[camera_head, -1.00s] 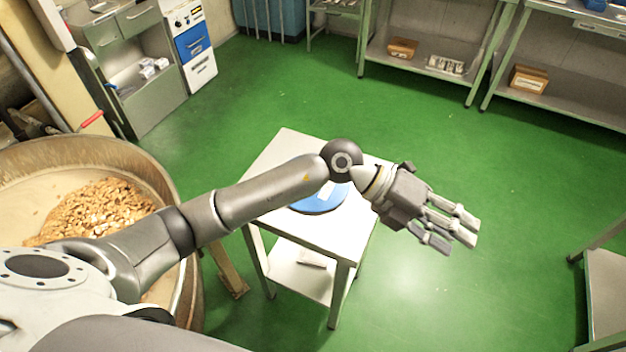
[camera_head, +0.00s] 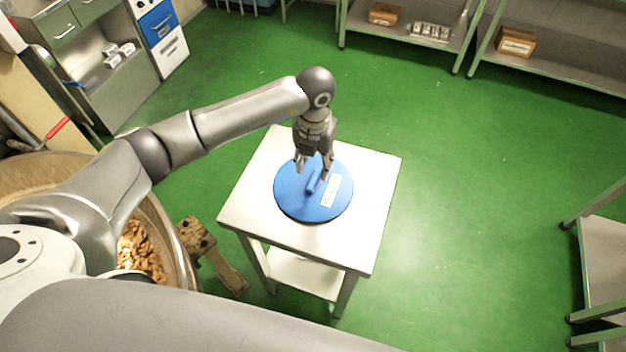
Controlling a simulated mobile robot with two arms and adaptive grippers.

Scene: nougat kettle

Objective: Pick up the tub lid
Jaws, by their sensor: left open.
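The tub lid (camera_head: 291,203) is a round blue disc with a raised blue handle in its middle and a pale label to the right of the handle. It lies flat on a small white table (camera_head: 368,195). My left gripper (camera_head: 314,177) points down over the lid, its fingers open on both sides of the handle's upper end. I cannot tell whether the fingers touch the lid. My right gripper is not in view.
A large kettle (camera_head: 172,232) with nuts (camera_head: 140,250) stands at the lower left, near a wooden stand (camera_head: 196,238). Shelves (camera_head: 545,62) line the back. A metal bench (camera_head: 610,250) is at the right edge. Green floor between is clear.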

